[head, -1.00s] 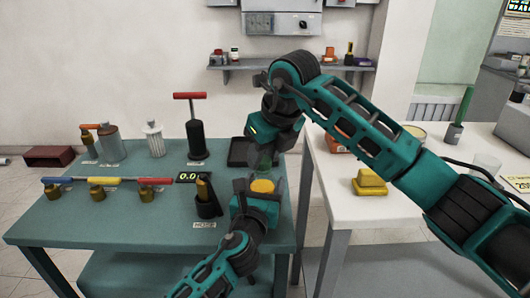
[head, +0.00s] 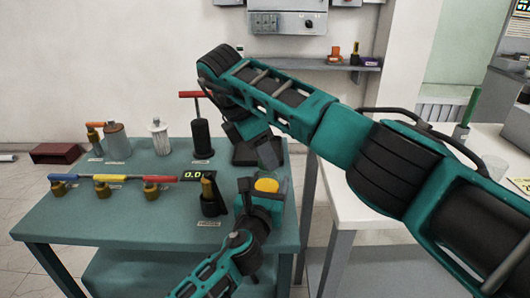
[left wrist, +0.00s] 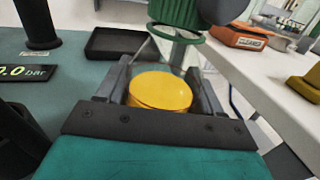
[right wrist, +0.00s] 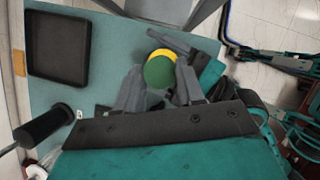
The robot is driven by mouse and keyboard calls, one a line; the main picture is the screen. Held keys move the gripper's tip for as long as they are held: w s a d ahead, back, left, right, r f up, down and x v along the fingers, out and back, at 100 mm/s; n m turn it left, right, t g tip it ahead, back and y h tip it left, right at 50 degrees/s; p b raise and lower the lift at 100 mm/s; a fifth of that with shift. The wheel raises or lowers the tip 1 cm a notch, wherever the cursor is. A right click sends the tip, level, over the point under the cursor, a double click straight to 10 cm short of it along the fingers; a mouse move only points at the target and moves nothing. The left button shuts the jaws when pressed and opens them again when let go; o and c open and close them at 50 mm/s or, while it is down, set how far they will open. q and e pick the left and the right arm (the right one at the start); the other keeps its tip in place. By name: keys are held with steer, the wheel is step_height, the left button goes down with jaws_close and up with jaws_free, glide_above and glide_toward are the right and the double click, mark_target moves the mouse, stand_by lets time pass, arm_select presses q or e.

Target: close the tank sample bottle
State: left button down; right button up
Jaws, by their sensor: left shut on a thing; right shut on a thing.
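My right gripper (head: 268,155) is shut on a green ribbed cap (left wrist: 180,12), which shows above and beyond the yellow top. In the right wrist view the green cap (right wrist: 160,72) sits between the right fingertips and partly covers the yellow top (right wrist: 161,53). The bottle's lower body is hidden by my left gripper.
A black tray (right wrist: 58,50) lies on the teal table (head: 130,222). A black pump with a red handle (head: 201,135), a pressure display (head: 195,175) and a valve manifold (head: 105,178) stand left of the grippers. A white table (head: 345,205) stands on the right.

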steer(key=shift+m, duration=0.5)
steer(key=o, duration=1)
steer(key=shift+r, duration=2.3)
steer(key=shift+c, duration=0.4)
